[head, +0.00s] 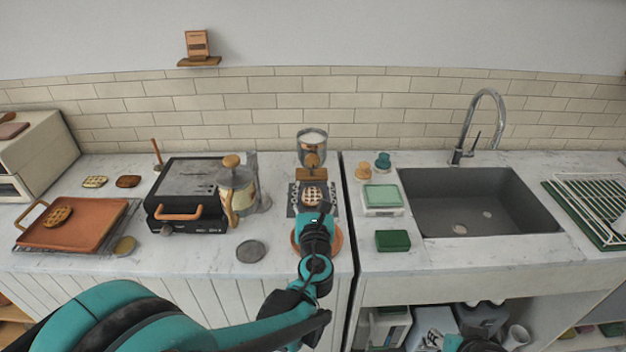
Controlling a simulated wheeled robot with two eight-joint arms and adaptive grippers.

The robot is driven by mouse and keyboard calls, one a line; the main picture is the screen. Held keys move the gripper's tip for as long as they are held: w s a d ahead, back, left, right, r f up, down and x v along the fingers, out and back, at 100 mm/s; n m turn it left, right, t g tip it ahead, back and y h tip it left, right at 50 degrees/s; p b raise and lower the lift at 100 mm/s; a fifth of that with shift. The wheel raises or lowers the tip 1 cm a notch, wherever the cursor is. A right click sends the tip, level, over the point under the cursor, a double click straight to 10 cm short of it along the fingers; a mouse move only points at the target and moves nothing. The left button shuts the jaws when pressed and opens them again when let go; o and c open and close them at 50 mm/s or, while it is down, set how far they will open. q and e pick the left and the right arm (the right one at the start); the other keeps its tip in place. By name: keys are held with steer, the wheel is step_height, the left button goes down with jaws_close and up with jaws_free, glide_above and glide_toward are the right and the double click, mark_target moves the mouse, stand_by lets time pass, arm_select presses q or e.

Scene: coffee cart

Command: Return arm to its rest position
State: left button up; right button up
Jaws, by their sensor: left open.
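My left arm comes in from the bottom left and reaches across the counter's front edge. My left gripper (319,218) is open and points away from me, over a round terracotta plate (335,240). A waffle (312,195) shows just beyond the fingertips, on or over a dark patterned mat (293,200). I see nothing held between the fingers, though the gripper hides much of the plate and the space below it. My right gripper does not show clearly; a dark and teal part is at the bottom edge.
A waffle maker (185,190), glass pot (238,188) and grey disc (250,251) are left of the gripper. A grinder (312,150) stands behind it. A green sponge (393,240), scale (383,198) and sink (475,200) are right. An orange tray (85,235) is far left.

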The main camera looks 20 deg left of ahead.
arm_select(q)
steer(key=shift+s+d, duration=0.1)
steer(key=shift+s, duration=0.3)
steer(key=s+a+f+n+g, duration=0.35)
steer(key=s+n, duration=0.25)
steer(key=n, duration=0.4)
steer(key=s+a+f+n+g, duration=0.2)
steer(key=s+a+n+g, duration=0.15)
steer(key=s+n, duration=0.4)
steer(key=s+d+f+n+g+h, duration=0.1)
steer(key=s+d+f+n+h, duration=0.1)
steer(key=s+n, duration=0.3)
steer(key=s+d+f+n+g+h, duration=0.2)
steer(key=s+n, duration=0.3)
steer(key=n, duration=0.6)
steer(key=shift+s+d+f+h, duration=0.2)
steer(key=shift+d+f+h, duration=0.3)
steer(key=shift+d, duration=0.4)
